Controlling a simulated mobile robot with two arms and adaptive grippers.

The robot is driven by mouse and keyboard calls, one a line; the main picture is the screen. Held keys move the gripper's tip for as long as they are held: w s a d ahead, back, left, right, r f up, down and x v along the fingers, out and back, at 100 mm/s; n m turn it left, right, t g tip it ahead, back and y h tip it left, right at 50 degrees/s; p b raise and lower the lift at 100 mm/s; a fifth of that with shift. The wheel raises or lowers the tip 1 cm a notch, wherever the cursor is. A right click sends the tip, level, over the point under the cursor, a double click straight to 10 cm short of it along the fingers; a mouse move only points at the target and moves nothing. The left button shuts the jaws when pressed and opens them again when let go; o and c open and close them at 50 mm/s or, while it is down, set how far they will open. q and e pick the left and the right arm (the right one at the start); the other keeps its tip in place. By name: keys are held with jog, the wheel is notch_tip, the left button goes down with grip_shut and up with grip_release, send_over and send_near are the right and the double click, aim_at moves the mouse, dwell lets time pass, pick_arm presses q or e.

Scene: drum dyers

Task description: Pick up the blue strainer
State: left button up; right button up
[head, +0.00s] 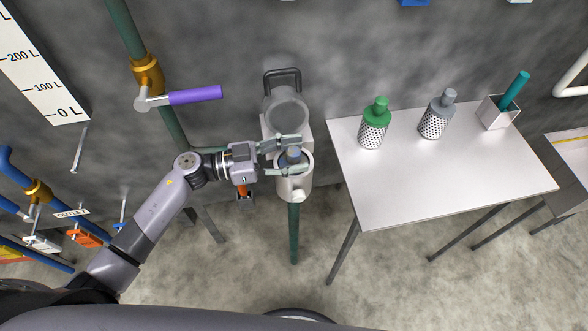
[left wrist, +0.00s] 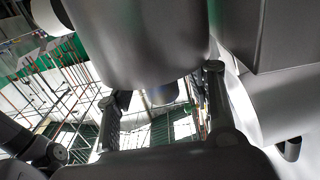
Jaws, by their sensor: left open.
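The blue strainer (head: 293,155) stands in the open white cylindrical housing (head: 294,188) at the middle of the head view. Only its blue-grey top knob shows; its body is hidden inside the housing. My left gripper (head: 288,154) is open, with one finger on the far side of the knob and one on the near side. I cannot tell whether the fingers touch it. In the left wrist view a small bluish piece (left wrist: 162,94) shows between the two fingers (left wrist: 163,100), below a large grey rounded surface. My right gripper is not in view.
The housing's round lid (head: 287,108) is swung open toward the wall. On the white table (head: 400,190) to the right stand a green strainer (head: 375,122), a grey strainer (head: 437,114) and a holder (head: 497,114) with a teal-handled tool. A purple-handled valve (head: 195,95) is at the upper left.

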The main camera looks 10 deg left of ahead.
pick_arm(q)
grip_shut()
dwell(0.7)
dwell(0.4)
